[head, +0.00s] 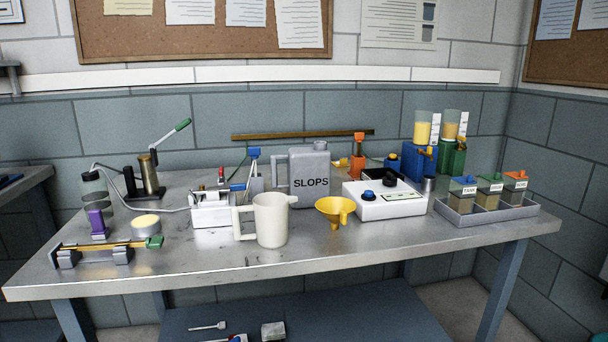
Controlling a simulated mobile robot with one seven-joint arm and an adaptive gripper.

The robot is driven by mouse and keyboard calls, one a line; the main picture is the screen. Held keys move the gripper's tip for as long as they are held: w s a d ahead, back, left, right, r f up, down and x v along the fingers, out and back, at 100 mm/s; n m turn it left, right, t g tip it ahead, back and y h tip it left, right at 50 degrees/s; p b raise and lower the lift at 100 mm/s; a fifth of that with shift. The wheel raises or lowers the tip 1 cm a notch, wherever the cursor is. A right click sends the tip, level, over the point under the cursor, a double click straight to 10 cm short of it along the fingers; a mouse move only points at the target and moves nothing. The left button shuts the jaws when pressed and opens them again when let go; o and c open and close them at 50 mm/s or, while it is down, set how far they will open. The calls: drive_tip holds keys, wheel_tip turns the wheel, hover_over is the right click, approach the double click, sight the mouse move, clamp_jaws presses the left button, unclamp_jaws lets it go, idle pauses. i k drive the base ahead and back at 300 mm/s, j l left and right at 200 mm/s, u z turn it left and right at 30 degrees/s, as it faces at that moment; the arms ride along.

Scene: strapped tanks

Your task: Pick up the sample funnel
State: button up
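The sample funnel looks to be the yellow funnel (335,209) on the metal bench, right of centre near the front. Its wide mouth faces up and a small tab rises at its right side. It stands just right of a cream jug (271,220) and left of a white device with knobs (382,206). My gripper is not in view.
The bench (330,258) has clear room along its front edge. A grey SLOPS can (311,173) stands behind the funnel. A grey tray (487,218) with several capped jars sits at right. A hand pump (150,172) stands at left.

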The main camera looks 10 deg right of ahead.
sight(336, 209)
drive_tip(key=i+j+z, duration=0.1)
drive_tip(key=i+j, duration=0.3)
drive_tip(key=i+j+z, duration=0.1)
drive_tip(key=i+j, duration=0.3)
drive_tip(key=j, duration=0.25)
drive_tip(key=z, duration=1.4)
drive_tip(key=i+j+z, duration=0.15)
drive_tip(key=i+j, duration=0.15)
drive_tip(key=i, duration=0.15)
